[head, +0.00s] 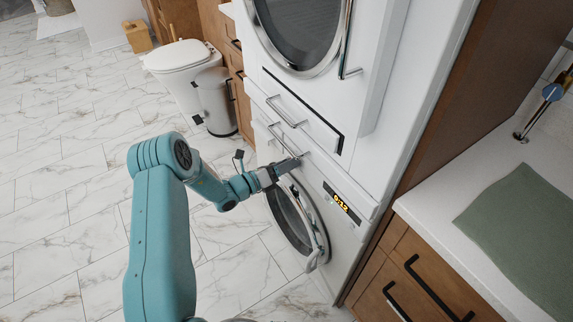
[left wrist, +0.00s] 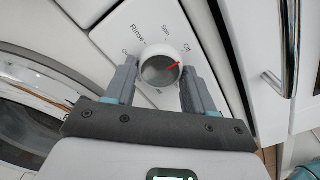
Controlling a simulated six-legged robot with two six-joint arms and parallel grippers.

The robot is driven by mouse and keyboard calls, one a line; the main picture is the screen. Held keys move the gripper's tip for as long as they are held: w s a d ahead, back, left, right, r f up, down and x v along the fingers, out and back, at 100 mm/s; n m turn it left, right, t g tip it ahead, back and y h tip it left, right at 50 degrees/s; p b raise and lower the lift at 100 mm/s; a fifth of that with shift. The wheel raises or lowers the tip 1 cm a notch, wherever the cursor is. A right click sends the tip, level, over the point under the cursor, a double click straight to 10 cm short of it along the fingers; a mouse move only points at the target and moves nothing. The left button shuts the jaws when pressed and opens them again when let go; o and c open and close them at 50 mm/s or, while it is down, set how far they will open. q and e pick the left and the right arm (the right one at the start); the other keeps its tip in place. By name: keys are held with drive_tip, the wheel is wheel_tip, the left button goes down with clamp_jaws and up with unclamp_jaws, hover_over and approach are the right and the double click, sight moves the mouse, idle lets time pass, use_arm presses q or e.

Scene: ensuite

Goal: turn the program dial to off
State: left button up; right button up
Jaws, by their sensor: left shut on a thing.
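The program dial (left wrist: 158,70) is a round light knob on the white panel of the lower washing machine (head: 343,234). Its red mark points right and slightly up, close to the Off label (left wrist: 187,47), seemingly a little below it. The Spin and Rinse labels stand above and to the upper left of the dial. My left gripper (left wrist: 160,85) has one finger on each side of the dial and is shut on it. In the head view my left gripper (head: 288,168) reaches the panel and hides the dial. My right gripper is not in view.
The machine's round door (head: 298,218) is below the dial, and a lit display (head: 341,203) is to its right. Another machine (head: 300,28) is stacked above. A toilet (head: 182,56) and bin (head: 214,102) stand behind. A counter with a green cloth (head: 525,235) is right. The left floor is clear.

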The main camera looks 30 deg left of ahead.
use_arm(q)
drive_tip(key=o, duration=1)
drive_tip(key=v, duration=1.6)
drive_tip(key=shift+s, duration=0.2)
